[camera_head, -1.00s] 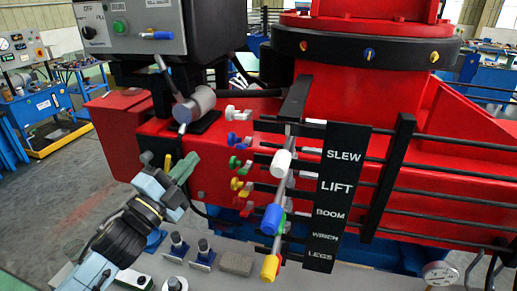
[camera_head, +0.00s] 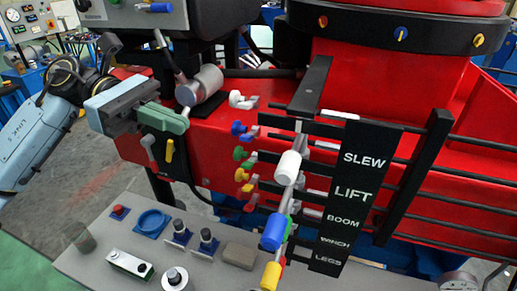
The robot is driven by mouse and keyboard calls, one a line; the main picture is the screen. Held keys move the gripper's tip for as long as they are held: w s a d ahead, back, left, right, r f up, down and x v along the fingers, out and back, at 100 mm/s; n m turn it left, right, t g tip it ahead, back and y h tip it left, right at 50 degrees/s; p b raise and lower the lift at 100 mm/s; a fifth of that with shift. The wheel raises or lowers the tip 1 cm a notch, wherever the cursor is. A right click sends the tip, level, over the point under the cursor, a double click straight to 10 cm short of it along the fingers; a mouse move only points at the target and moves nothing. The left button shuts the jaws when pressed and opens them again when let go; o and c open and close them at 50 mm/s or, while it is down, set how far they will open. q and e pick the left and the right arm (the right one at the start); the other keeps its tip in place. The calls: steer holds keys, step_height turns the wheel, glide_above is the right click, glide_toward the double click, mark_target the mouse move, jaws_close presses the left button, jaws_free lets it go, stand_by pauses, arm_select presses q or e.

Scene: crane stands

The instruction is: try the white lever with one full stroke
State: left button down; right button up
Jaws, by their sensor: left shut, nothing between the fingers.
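The white lever's knob (camera_head: 288,167) tops a lever in the bank in front of the red crane base, beside the black label board (camera_head: 352,195) reading SLEW, LIFT, BOOM, WINCH, LEGS. Blue (camera_head: 273,232) and yellow (camera_head: 271,276) knobs stand below it, with a green one partly hidden. My left gripper (camera_head: 184,122) comes in from the left with its green fingers shut and empty. In the picture it is left of and above the white knob, clearly apart from it. My right gripper is not in view.
A grey cylinder with a handle (camera_head: 203,86) shows close to my left gripper. A yellow handle (camera_head: 169,150) shows just below it. Several coloured couplings (camera_head: 243,154) lie between gripper and levers. The grey bench (camera_head: 110,240) holds buttons and small parts.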

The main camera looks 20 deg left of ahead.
mark_target(299, 138)
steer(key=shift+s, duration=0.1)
